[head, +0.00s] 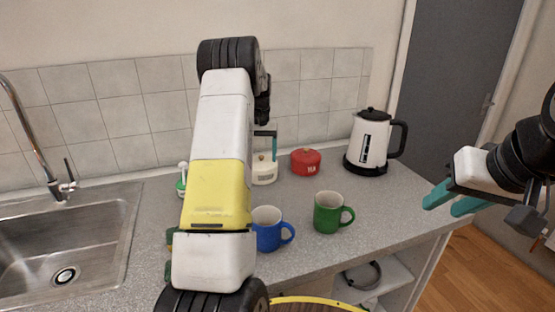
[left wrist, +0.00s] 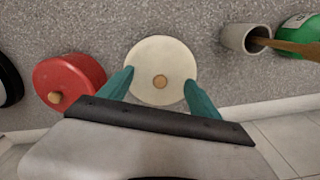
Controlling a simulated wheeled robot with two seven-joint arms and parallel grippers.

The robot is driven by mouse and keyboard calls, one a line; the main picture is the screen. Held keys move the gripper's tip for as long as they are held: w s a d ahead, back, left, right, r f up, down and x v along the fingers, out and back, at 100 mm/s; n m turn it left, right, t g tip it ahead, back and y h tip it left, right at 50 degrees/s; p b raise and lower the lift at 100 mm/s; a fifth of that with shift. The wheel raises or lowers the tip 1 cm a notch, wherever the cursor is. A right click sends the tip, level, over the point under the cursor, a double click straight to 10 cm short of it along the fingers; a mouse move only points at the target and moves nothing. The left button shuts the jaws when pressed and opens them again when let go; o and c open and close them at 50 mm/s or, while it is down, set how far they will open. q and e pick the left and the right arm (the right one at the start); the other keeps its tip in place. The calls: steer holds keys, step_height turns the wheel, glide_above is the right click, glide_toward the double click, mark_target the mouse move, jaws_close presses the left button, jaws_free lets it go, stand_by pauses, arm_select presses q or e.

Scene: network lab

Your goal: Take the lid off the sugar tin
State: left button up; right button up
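A cream tin (head: 265,175) stands near the back of the counter, left of a red tin (head: 305,163). Its label is too small to read. In the left wrist view its round cream lid (left wrist: 160,50) with a wooden knob (left wrist: 160,82) is seen from above. My left gripper (left wrist: 159,76) is open over it, one teal finger at each side of the lid, the knob between them with gaps. I cannot tell whether the fingers touch the lid's rim. My right gripper (head: 441,208) is open and empty, off the counter's right end.
A white kettle (head: 367,140) stands right of the red tin. A blue mug (head: 268,237) and a green mug (head: 327,212) stand in front. A grey cup (left wrist: 236,38) with a wooden utensil (left wrist: 285,46) is beside the cream tin. The sink (head: 60,250) is at left.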

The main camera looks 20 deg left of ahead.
arm_select(q)
steer(key=shift+s+d+f, duration=0.1)
steer(key=shift+s+f, duration=0.1)
steer(key=shift+f, duration=0.25)
steer(key=shift+c, duration=0.4)
steer(key=shift+r, duration=0.1)
